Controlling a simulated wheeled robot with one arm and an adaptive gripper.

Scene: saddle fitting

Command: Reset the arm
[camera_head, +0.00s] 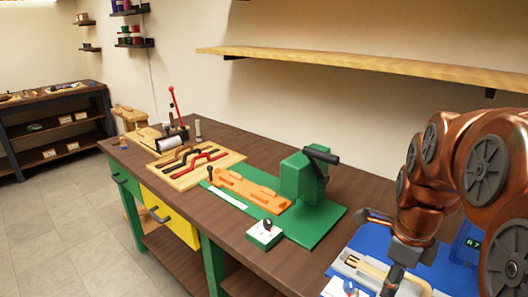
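My copper-coloured arm (425,180) comes in from the right side of the head view. It is bent, with its end pointing down over the right part of the workbench (320,257). My gripper (392,284) is low at the bottom edge, over a blue mat (350,250) and a grey tray (350,263) with pale pieces. Its fingertips are too small and partly cut off, so I cannot tell whether they are open or hold anything.
A green machine (300,178) with a black lever stands on a green mat (320,222) beside an orange fixture (250,190). A white-topped green box (264,234) sits near the front edge. A wooden board (190,170) holds red and dark tools. A wooden shelf (360,62) hangs above.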

